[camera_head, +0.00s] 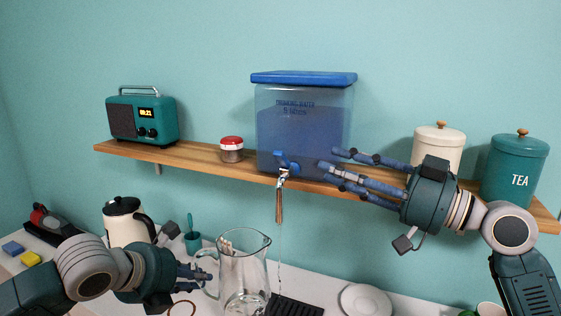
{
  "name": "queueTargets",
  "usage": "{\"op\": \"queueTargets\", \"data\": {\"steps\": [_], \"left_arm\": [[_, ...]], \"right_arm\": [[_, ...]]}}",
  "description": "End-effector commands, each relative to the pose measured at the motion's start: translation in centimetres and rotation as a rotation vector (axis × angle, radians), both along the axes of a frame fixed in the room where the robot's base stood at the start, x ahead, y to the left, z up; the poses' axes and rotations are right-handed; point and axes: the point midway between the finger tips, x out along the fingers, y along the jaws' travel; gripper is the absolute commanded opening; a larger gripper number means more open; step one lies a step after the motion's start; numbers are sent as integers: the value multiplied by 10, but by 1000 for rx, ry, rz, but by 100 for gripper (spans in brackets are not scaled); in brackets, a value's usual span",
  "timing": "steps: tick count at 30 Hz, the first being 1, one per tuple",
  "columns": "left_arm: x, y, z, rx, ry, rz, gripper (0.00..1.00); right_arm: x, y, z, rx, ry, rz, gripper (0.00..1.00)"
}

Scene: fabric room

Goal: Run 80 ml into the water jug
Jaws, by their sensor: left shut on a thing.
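The clear glass water jug (245,262) stands low in the middle, its handle (208,270) toward the left. My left gripper (200,278) is shut on the handle. A blue-lidded drinking water dispenser (303,118) sits on the shelf, with a blue-levered tap (286,164) at its front. A thin clear line, apparently water, runs down from the tap, past the right side of the jug's rim in this view. A brownish strip (279,205) shows just under the tap. My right gripper (330,168) has its fingers spread, just right of the tap. The jug's water level is hard to tell.
The wooden shelf (200,158) also holds a radio (142,118), a red-lidded jar (232,149), a cream canister (437,147) and a tea canister (515,170). Below are a kettle (124,222), a green cup (192,241), a dark ribbed tray (295,307) and a white plate (365,301).

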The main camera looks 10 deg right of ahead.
Motion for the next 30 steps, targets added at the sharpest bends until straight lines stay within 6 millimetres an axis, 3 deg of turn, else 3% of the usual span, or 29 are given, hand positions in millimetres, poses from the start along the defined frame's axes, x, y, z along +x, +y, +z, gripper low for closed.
{"op": "queueTargets", "data": {"steps": [9, 15, 23, 30], "left_arm": [[1, -2, 6, -9, -9, 0, 0], [1, -2, 6, -9, -9, 0, 0], [1, -2, 6, -9, -9, 0, 0], [1, -2, 6, -9, -9, 0, 0]], "right_arm": [[4, -3, 6, -486, -390, 49, 35], [2, -3, 10, -699, -605, 89, 35], [1, 0, 11, -801, -725, 111, 35], [22, 29, 12, -802, -731, 112, 35]]}}
